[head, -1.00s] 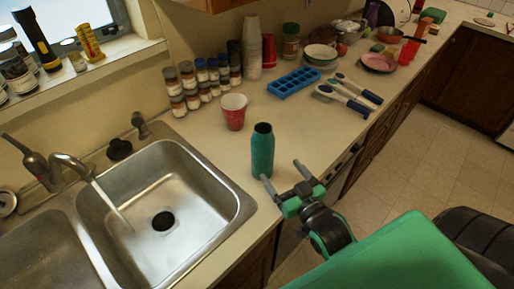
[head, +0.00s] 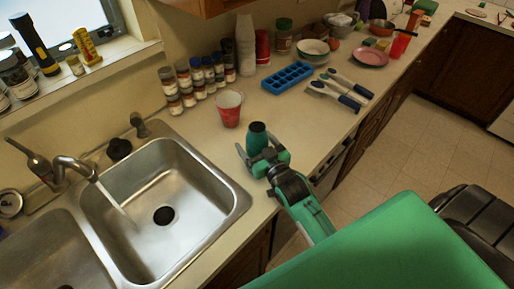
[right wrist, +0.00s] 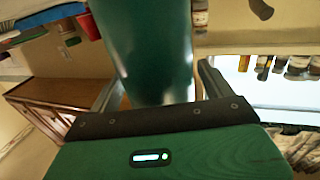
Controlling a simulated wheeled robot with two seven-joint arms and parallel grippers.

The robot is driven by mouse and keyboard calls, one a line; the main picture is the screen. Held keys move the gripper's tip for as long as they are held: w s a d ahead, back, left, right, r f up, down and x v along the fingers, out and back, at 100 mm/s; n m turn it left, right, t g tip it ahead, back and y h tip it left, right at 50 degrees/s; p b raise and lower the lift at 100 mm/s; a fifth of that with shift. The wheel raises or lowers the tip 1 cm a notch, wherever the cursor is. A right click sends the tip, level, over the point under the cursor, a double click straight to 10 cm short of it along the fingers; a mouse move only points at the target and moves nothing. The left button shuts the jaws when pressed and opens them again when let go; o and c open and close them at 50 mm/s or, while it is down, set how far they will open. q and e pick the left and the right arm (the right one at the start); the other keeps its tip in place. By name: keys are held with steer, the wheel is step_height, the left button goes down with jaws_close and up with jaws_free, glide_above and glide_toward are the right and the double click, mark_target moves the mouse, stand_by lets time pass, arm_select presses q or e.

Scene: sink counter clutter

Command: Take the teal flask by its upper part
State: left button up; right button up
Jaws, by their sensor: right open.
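The teal flask (head: 257,133) stands upright on the counter to the right of the sink; only its upper part shows in the head view, its lower part hidden behind my right gripper. My right gripper (head: 260,151) is open, with its fingers on either side of the flask. In the right wrist view the flask (right wrist: 150,50) fills the space between the two spread fingers, with the gripper (right wrist: 155,95) close around it. I cannot tell whether a finger touches it. My left gripper is not in view.
A red cup (head: 229,108) stands just behind the flask. The steel sink (head: 215,165) lies to the left. Spice jars (head: 190,90), a blue ice tray (head: 288,78) and utensils (head: 340,90) stand or lie farther back. The counter right of the flask is clear.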

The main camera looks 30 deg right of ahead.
steer(key=shift+w, duration=0.6)
steer(key=c, duration=1.2)
steer(key=shift+o, duration=0.2)
